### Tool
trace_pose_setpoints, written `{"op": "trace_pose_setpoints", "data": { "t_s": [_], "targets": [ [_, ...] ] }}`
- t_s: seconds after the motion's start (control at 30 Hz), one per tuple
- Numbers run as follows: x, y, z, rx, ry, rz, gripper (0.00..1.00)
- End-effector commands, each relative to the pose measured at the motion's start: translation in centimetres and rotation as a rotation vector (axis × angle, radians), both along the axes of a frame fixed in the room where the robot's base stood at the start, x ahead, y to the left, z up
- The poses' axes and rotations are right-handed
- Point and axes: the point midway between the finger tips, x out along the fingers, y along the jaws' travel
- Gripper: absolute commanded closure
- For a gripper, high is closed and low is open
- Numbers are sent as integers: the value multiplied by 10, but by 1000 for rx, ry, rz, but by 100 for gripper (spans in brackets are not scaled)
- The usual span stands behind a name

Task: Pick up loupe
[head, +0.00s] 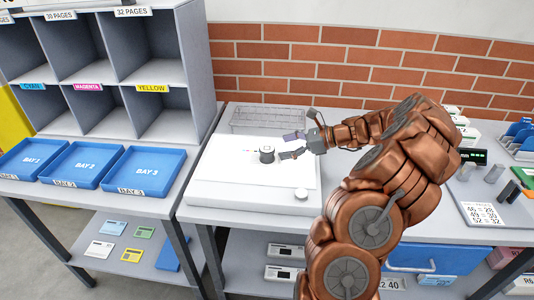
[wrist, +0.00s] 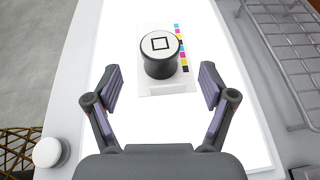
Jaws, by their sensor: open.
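The loupe (head: 266,154) is a short dark cylinder with a pale top, standing upright on the white lit panel (head: 215,172) on the table. In the wrist view the loupe (wrist: 160,55) shows a black square outline on its white top and stands on a small white card (wrist: 160,90) with a strip of colour patches. My gripper (head: 288,147) is open and empty just right of the loupe in the head view. In the wrist view the two fingers of my gripper (wrist: 161,90) are spread apart, with the loupe ahead of and between their line, not touched.
A wire basket (head: 268,119) stands behind the panel. A white round knob (head: 301,194) is at its front right. Blue bay trays (head: 140,170) and a grey shelf unit (head: 105,60) are at left. A brick wall (head: 350,60) closes off the back.

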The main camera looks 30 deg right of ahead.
Motion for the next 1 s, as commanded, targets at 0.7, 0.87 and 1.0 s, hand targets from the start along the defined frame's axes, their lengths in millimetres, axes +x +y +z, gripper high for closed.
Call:
{"op": "trace_pose_setpoints", "data": {
  "t_s": [0.7, 0.87, 1.0],
  "targets": [
    [35, 35, -28, 13, 8, -18, 18],
    [46, 46, -35, 12, 6, -17, 18],
    [47, 46, -36, 10, 4, -19, 18]
  ]
}}
